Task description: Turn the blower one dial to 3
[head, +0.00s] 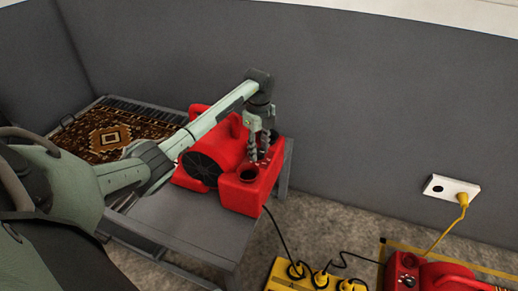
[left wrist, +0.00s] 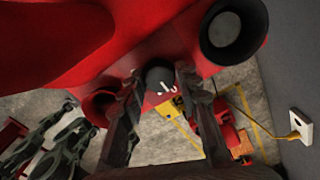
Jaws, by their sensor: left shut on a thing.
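A red blower (head: 215,150) stands on a grey table, its control box (head: 252,189) at the right end. My left gripper (head: 261,158) reaches down onto the top of this box. In the left wrist view, its two fingers (left wrist: 160,84) are shut on either side of a dark round dial (left wrist: 158,74). White marks (left wrist: 166,87) show beside the dial, too small to read, and I cannot tell its setting. In the head view the fingers largely hide the dial. What looks like my right gripper (left wrist: 58,138) shows at the lower left of the wrist view; its jaw state is unclear.
A yellow power strip (head: 290,275) and a second red blower (head: 440,275) are on the floor at right. Cords run between them and a wall outlet (head: 452,190). The grey wall rises behind the table.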

